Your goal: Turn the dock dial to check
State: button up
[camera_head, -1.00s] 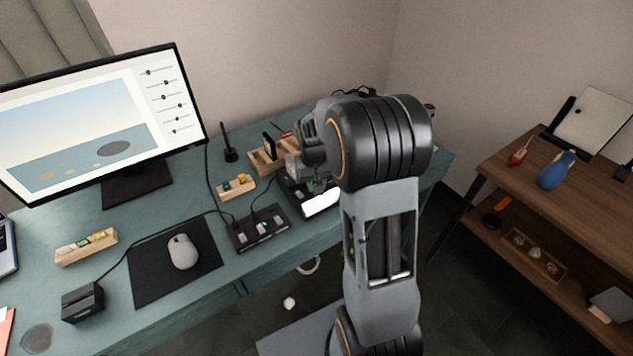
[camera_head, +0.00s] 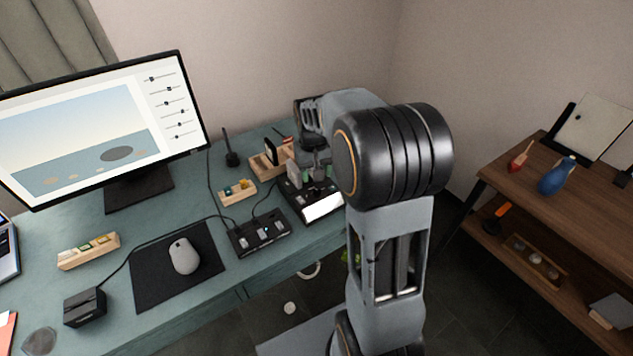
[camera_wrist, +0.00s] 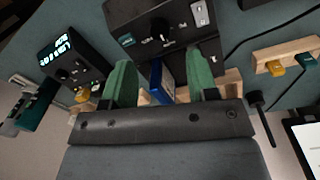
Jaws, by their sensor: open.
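The dial's setting is too small to read. My gripper (camera_wrist: 161,82) has green fingertips, spread apart, with nothing clearly held. A blue upright piece (camera_wrist: 157,76) shows between them; I cannot tell whether they touch it.
Another dark device with a lit display (camera_wrist: 66,50) lies left in the wrist view. The mouse (camera_head: 184,256) and monitor (camera_head: 140,190) are farther left.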

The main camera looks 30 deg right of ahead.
aim_at(317, 191)
notch_tip(317, 191, up, 7)
jog(key=shift+a+p, duration=0.2)
jog(key=shift+p, duration=0.1)
jog(key=shift+r, duration=0.1)
jog(key=shift+c, duration=0.5)
jog(key=r+p, duration=0.1)
jog(key=p, duration=0.1)
jog(key=d+r+p, duration=0.1)
jog(key=shift+s+p, duration=0.15)
jog(key=shift+p, duration=0.2)
jog(key=shift+c, duration=0.9)
notch_tip(317, 191, down, 16)
jog(key=n+y+p, duration=0.1)
jog(key=n+p, duration=0.1)
jog(key=n, duration=0.4)
jog(key=shift+n+p, duration=0.35)
jog(key=shift+n, duration=0.05)
jog(key=shift+c, duration=0.3)
